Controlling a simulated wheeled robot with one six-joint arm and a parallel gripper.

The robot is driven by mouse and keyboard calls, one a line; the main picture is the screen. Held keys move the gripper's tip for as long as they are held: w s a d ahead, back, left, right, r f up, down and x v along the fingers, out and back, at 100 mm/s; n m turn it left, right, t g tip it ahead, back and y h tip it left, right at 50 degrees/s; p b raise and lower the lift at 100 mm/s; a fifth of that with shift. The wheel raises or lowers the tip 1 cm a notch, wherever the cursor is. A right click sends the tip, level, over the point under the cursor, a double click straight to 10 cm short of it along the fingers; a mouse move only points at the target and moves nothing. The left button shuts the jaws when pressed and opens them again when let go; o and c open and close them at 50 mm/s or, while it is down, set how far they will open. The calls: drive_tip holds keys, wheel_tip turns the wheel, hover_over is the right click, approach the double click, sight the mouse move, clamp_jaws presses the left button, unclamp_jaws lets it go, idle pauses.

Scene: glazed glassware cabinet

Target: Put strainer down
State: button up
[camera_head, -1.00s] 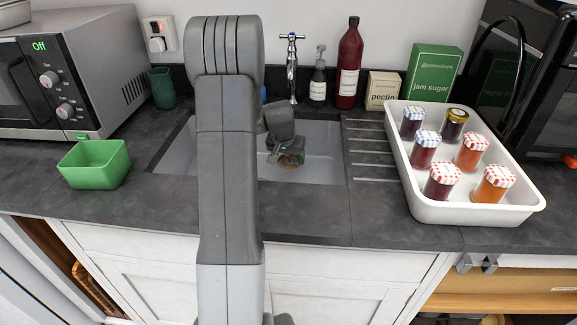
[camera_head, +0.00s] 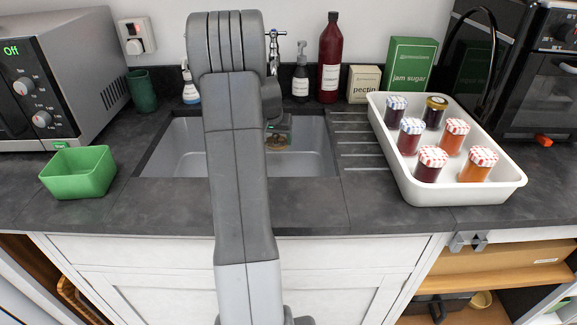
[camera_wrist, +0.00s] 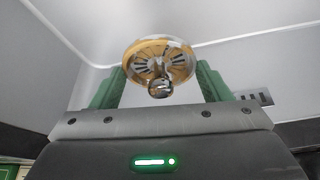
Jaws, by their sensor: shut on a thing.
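The strainer (camera_wrist: 160,52) is a round brass-coloured sink strainer with dark slots and a shiny knob. In the wrist view it sits between the two green fingers of my gripper (camera_wrist: 160,78), which is shut on it. In the head view the strainer (camera_head: 277,143) is a small brownish disc under my gripper (camera_head: 278,132), over the sink basin (camera_head: 312,162). My own arm hides part of the gripper and the left-middle of the sink. I cannot tell whether the strainer touches the sink floor.
A white tray (camera_head: 404,178) with several jam jars stands right of the ribbed drainer. A green tub (camera_head: 78,180) and a microwave (camera_head: 75,75) are at left. The tap (camera_head: 275,45), bottles and boxes line the back. The counter front is clear.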

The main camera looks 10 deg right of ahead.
sight(277, 163)
wheel_tip(277, 163, down, 8)
drive_tip(key=shift+f, duration=0.25)
drive_tip(key=shift+f+b, duration=0.1)
drive_tip(key=shift+b, duration=0.2)
drive_tip(key=o, duration=1.1)
drive_tip(key=shift+c, duration=0.2)
drive_tip(key=shift+r, duration=0.2)
drive_tip(key=v, duration=1.2)
drive_tip(key=shift+f+p, duration=0.1)
drive_tip(key=shift+p, duration=0.25)
